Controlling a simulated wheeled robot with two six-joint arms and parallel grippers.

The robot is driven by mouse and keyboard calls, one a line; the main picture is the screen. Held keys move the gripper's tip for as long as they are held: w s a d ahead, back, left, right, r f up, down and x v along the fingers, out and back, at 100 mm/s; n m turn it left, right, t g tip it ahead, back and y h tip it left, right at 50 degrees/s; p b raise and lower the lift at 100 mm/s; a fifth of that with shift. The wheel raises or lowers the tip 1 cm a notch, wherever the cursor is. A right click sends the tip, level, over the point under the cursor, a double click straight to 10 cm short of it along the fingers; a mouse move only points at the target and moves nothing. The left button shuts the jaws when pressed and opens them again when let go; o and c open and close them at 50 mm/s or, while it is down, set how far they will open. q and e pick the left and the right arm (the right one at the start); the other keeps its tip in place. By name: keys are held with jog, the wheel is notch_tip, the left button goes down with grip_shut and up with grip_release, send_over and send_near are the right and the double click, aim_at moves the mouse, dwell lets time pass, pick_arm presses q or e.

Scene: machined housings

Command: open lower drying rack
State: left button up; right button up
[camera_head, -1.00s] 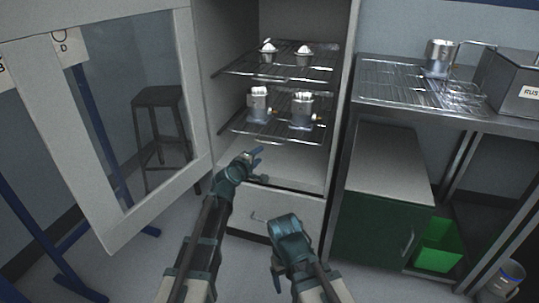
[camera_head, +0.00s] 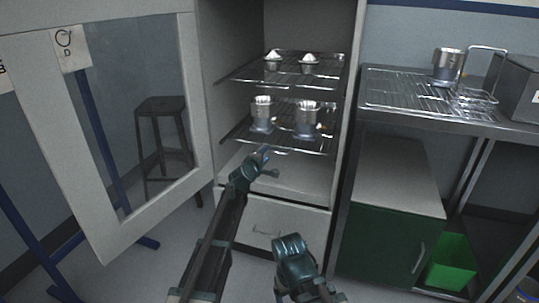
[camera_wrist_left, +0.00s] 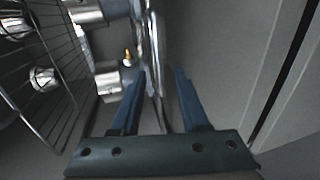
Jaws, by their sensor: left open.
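The lower drying rack (camera_head: 288,144) is a wire shelf inside the open cabinet, below a second wire rack. Two metal housings (camera_head: 262,115) (camera_head: 307,120) stand on it. My left gripper (camera_head: 268,164) is open just in front of and below its front edge in the head view. In the left wrist view, the shiny front bars of the rack (camera_wrist_left: 153,52) run down toward the gap between the open fingers (camera_wrist_left: 160,98). I cannot tell whether they touch. My right gripper (camera_head: 293,258) hangs low in front of the drawer; its fingers are not clear.
The glass cabinet door (camera_head: 120,130) stands open at left. A drawer (camera_head: 290,226) lies below. At right are a steel bench (camera_head: 445,118) and a green cabinet (camera_head: 385,250). Floor room ahead is limited.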

aim_at(269, 151)
pick_arm(q)
jog(key=shift+b+x, duration=0.35)
jog(key=shift+x, duration=1.9)
grip_shut()
